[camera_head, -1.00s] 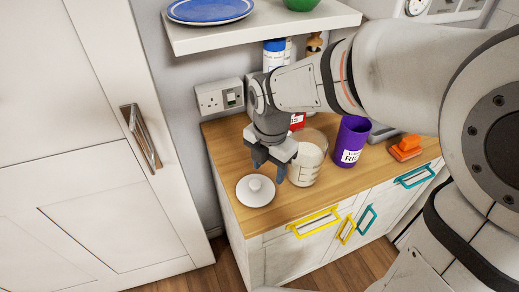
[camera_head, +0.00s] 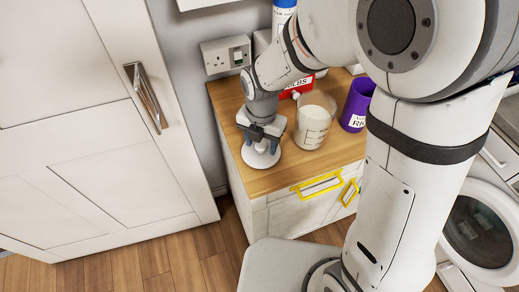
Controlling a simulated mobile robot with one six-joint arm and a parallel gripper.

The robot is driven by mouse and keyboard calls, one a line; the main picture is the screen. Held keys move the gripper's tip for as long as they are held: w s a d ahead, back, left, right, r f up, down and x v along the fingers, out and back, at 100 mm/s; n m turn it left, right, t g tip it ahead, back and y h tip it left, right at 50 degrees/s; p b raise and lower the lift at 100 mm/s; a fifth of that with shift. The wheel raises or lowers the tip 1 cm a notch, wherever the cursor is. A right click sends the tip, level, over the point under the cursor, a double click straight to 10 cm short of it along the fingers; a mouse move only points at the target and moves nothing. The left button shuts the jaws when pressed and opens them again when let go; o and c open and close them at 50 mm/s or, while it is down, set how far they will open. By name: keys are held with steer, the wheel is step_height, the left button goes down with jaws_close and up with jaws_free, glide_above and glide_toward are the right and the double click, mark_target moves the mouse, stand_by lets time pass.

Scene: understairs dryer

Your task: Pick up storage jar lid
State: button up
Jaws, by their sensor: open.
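The storage jar lid (camera_head: 260,157) is a white round disc with a knob, lying flat on the wooden counter near its left front corner. My gripper (camera_head: 261,143) points down right over the lid, with its fingers open around the knob area. The fingers partly hide the knob, and I cannot tell whether they touch it. A clear glass jar (camera_head: 313,122) with white contents stands just right of my gripper.
A wall socket (camera_head: 226,54) is behind. The counter (camera_head: 232,124) is bare left of the lid. A white door (camera_head: 90,120) is at left, a washing machine (camera_head: 480,232) at right.

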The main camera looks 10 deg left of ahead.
steer(key=c, duration=1)
